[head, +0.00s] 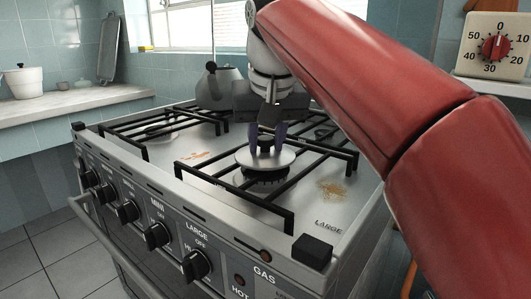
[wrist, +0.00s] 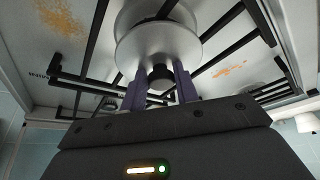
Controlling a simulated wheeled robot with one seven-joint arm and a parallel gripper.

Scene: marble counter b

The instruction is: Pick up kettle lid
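The kettle lid (head: 265,159) is a round metal disc with a black knob (head: 265,143). It appears to rest flat over the front-right burner of the stove. In the wrist view the lid (wrist: 158,43) lies beyond my fingertips, with its knob (wrist: 160,76) between them. My gripper (head: 267,133) points down from above, its two purple fingers on either side of the knob. In the wrist view my gripper (wrist: 159,70) looks open, its fingers beside the knob; whether either touches it is hard to tell.
A grey kettle (head: 216,88) stands at the back of the stove (head: 217,178). Black pan grates (head: 184,172) surround the burner. Crumbs (head: 331,189) lie to the right. A timer (head: 496,45) is at the upper right, and a white pot (head: 22,80) on the left counter.

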